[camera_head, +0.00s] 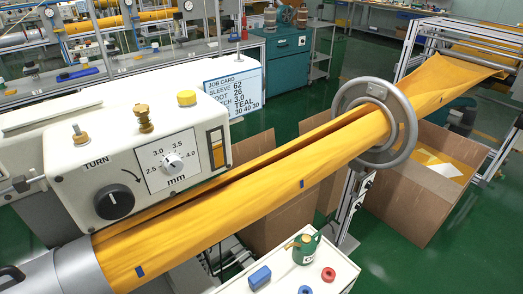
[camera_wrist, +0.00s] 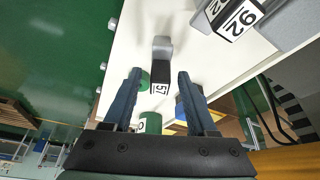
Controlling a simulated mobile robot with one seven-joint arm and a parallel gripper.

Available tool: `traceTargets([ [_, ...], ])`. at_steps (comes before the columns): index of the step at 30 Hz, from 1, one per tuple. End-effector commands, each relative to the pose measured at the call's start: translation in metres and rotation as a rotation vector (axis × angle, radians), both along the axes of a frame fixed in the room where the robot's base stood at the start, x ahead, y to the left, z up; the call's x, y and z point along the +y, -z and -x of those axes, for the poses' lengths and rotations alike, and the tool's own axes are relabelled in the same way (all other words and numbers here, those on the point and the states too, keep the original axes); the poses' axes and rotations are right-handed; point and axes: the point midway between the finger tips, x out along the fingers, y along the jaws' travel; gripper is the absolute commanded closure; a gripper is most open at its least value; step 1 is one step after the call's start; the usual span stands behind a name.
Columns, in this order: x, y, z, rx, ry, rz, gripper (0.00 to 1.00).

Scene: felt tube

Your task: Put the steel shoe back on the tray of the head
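In the wrist view my gripper (camera_wrist: 158,74) has its two blue fingers apart with a gap between them. A larger grey metal piece (camera_wrist: 208,18) labelled 92 is at the upper right. I cannot tell which is the steel shoe. The cream machine head (camera_head: 60,140) stands at left in the head view, with a yellow felt sleeve (camera_head: 220,215) running from it. My gripper is not visible there.
A steel ring (camera_head: 402,150) surrounds the sleeve. A white top (camera_head: 335,262) at the bottom holds a blue block (camera_head: 260,278), a green can (camera_head: 305,248) and small rings. In the wrist view a green cylinder (camera_wrist: 151,123) is between the fingers' bases. Cardboard boxes (camera_head: 410,195) stand below.

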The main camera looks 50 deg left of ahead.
Motion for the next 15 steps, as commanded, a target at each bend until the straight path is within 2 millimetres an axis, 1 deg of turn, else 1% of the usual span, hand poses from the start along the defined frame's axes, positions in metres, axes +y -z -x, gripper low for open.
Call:
traceTargets([
  [8,0.0,-0.001,0.0,0.0,0.0,0.0,0.41],
  [11,0.0,-0.006,0.001,-0.001,0.0,0.0,0.41],
  [15,-0.002,-0.023,0.007,-0.002,0.0,-0.001,0.41],
])
